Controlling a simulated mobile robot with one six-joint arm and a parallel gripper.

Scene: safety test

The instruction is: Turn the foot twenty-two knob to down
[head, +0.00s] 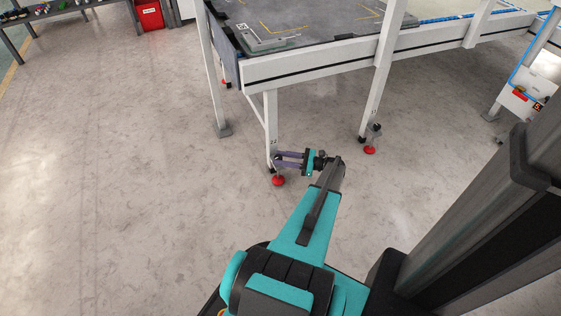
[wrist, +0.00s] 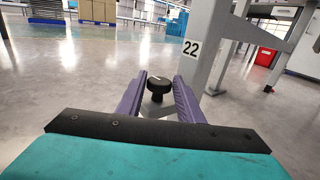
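The foot twenty-two knob (wrist: 159,87) is round and black, with a small pale mark on its top, in the middle of the wrist view. It stands beside a light table leg (wrist: 203,45) that bears a "22" label (wrist: 192,48). My gripper (wrist: 159,88) is open, its two purple fingers on either side of the knob, with visible gaps. I cannot tell how deep the knob sits between them. In the head view my gripper (head: 278,160) is low beside the leg marked 22 (head: 271,120), above its red foot (head: 278,181). The knob is not distinguishable there.
A large table (head: 320,62) stands above and behind my gripper. Another leg (head: 377,90) with a red foot (head: 370,150) is to the right. A red bin (head: 149,15) is at the back left. The floor (head: 120,190) to the left is clear.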

